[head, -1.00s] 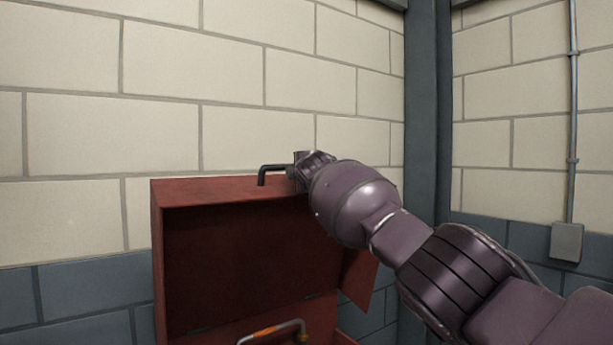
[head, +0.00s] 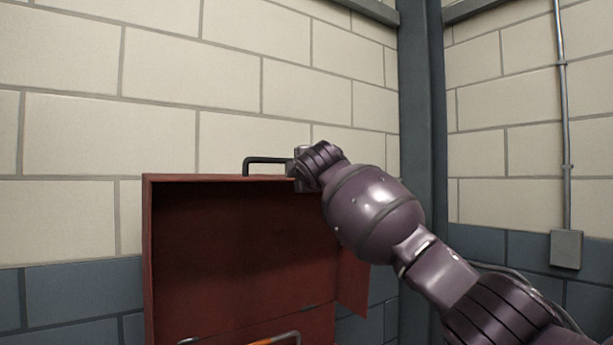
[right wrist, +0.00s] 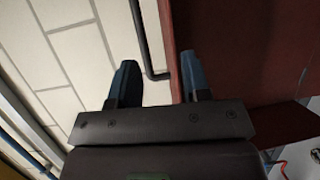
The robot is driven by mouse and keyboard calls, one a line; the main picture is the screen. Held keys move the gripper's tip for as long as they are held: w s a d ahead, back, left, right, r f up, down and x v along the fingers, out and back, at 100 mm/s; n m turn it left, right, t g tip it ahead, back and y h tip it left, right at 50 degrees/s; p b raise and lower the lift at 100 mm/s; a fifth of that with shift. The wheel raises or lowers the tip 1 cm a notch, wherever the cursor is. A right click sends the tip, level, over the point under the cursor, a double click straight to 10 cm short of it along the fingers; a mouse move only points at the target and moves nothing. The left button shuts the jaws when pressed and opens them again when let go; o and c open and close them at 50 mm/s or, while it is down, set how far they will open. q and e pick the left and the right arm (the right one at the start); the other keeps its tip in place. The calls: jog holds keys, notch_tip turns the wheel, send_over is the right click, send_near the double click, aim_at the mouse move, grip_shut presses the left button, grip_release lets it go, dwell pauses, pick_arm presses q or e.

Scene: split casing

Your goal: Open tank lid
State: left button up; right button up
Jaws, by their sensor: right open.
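The red tank lid (head: 235,255) stands raised, its hollow inner side facing me in the head view. A black bar handle (head: 265,160) sticks up from its top edge. My right gripper (head: 300,165) is at the right end of this handle, its fingers mostly hidden by the wrist. In the right wrist view my right gripper (right wrist: 160,65) is open. The black handle (right wrist: 145,40) runs through the gap beyond its fingertips, and the red lid (right wrist: 235,45) lies behind the right finger. I cannot tell whether a finger touches the lid. My left gripper is out of view.
An orange and grey handle (head: 275,341) shows at the bottom edge, in front of the lid. A red side panel (head: 353,283) hangs at the lid's right. A block wall (head: 80,140) stands behind, with a dark column (head: 421,150) to the right.

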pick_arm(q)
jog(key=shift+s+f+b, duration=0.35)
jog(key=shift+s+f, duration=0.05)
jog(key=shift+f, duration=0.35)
pick_arm(e)
jog(key=v, duration=0.4)
jog(key=shift+s, duration=0.25)
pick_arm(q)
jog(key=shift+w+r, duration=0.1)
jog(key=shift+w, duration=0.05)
